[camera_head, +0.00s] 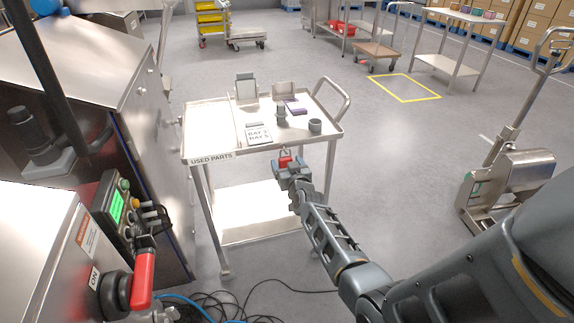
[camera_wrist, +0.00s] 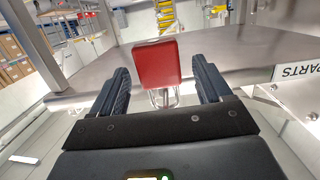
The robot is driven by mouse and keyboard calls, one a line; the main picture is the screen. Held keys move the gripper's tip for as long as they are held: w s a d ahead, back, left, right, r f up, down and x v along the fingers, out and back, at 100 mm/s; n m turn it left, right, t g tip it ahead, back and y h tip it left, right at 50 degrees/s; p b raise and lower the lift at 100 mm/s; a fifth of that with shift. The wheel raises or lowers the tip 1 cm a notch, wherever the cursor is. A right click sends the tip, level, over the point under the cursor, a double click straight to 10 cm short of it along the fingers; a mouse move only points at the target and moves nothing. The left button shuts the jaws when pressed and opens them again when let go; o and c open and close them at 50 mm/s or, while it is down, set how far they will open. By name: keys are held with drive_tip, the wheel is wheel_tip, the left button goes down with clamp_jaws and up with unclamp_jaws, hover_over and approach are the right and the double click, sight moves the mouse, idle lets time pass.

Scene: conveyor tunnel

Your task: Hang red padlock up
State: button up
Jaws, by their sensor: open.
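The red padlock (camera_head: 285,161) is small in the head view, at the front edge of the cart, right of its USED PARTS label. In the wrist view the red padlock (camera_wrist: 157,62) shows its red body between my fingers, with a metal shackle (camera_wrist: 163,97) at its lower end in the picture. My gripper (camera_head: 287,168) is open. In the wrist view its two dark fingers (camera_wrist: 162,88) stand left and right of the padlock with gaps. I cannot tell what the shackle is attached to.
The cart (camera_head: 215,115) carries a sign, a grey cup (camera_head: 315,125) and other small items. At lower left is a control box with a green screen (camera_head: 116,207) and a red-handled switch (camera_head: 143,278) marked ON. Cables (camera_head: 245,305) lie on the floor.

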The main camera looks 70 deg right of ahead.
drive_tip(key=shift+s+a, duration=0.1)
drive_tip(key=p+v, duration=0.5)
drive_tip(key=v, duration=0.2)
drive_tip(key=shift+s+a, duration=0.15)
drive_tip(key=shift+a, duration=0.05)
drive_tip(key=shift+r, duration=0.1)
idle(0.8)
drive_tip(key=s+a+r+n+t+y, duration=0.25)
drive_tip(key=s+a, duration=0.45)
drive_tip(key=a, duration=0.5)
drive_tip(key=s+a+r+n+t+y, duration=0.3)
drive_tip(key=s+a, duration=0.4)
drive_tip(key=a, duration=0.6)
drive_tip(key=s+a+r+n+y, duration=0.2)
drive_tip(key=s+a+r+y, duration=0.1)
drive_tip(key=s+a+r, duration=0.2)
drive_tip(key=s+a+r+n+g+y, duration=0.1)
drive_tip(key=s+a+r+y, duration=0.3)
drive_tip(key=a+r, duration=0.6)
drive_tip(key=s+r+n, duration=0.1)
drive_tip(key=s+r, duration=0.1)
drive_tip(key=shift+s, duration=0.25)
drive_tip(key=shift+n, duration=0.25)
